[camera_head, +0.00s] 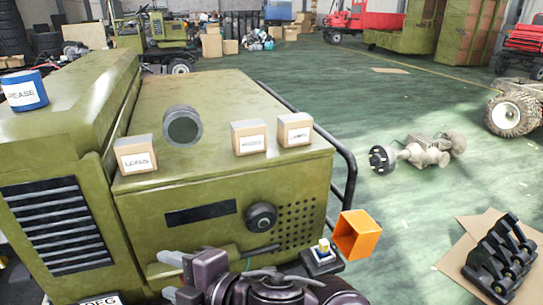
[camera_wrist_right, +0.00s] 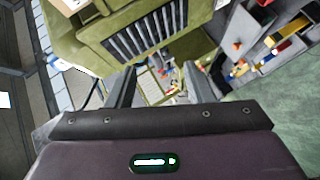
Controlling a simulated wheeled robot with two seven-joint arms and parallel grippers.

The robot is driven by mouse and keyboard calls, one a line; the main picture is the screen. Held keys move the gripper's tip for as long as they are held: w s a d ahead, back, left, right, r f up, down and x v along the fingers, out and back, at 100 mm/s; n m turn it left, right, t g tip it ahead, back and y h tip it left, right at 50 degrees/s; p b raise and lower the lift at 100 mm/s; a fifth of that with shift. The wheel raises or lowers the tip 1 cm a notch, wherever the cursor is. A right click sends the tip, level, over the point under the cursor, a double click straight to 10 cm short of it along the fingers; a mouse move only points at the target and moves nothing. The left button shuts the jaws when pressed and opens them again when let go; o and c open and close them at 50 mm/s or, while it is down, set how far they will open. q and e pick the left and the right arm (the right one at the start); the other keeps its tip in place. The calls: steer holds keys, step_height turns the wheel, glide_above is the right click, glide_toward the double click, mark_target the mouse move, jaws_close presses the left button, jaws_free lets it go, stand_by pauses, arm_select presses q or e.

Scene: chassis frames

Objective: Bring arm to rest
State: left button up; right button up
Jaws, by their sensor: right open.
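My right arm (camera_head: 275,290) comes in at the bottom middle of the head view, in front of the green chassis cabinet (camera_head: 225,95). My right gripper (camera_head: 171,277) points to the left, close to the cabinet's front face, with its fingers apart and nothing between them. In the right wrist view the gripper (camera_wrist_right: 160,88) also shows open and empty, with a slatted green panel (camera_wrist_right: 145,32) beyond it. I cannot tell whether it touches the cabinet. My left gripper is not in view.
Boxes (camera_head: 135,154) and a grey cylinder (camera_head: 182,126) stand on the cabinet top, with a blue can (camera_head: 25,90) at left. An orange open box (camera_head: 357,235) is right of my arm. An axle part (camera_head: 415,153) lies on the mostly clear floor (camera_head: 400,100).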

steer(key=w+d+f+m+t+h, duration=0.2)
steer(key=w+d+f+m+h, duration=0.15)
steer(key=d+m, duration=0.4)
steer(key=w+d+f+m+t+h, duration=0.1)
steer(key=w+d+f+m+h, duration=0.2)
steer(key=d+m, duration=0.45)
steer(key=s+d+f+m+g+h, duration=0.3)
steer(key=s+d+f+m, duration=0.3)
steer(key=d, duration=0.4)
steer(key=s+d+f+m+g+h, duration=0.3)
steer(key=s+d+f, duration=0.5)
steer(key=d+f, duration=0.15)
steer(key=s+f+g+b, duration=0.2)
steer(key=s+f+b, duration=0.1)
steer(key=f, duration=3.1)
steer(key=s+d+f, duration=0.2)
steer(key=s+f, duration=0.7)
steer(key=s+d+f+b, duration=0.1)
steer(key=s+d+f, duration=0.1)
steer(key=s+f, duration=0.7)
steer(key=shift+s+g, duration=0.4)
steer(key=shift+s, duration=0.05)
steer(key=shift+f, duration=0.1)
steer(key=shift+c, duration=1.2)
steer(key=shift+w, duration=0.1)
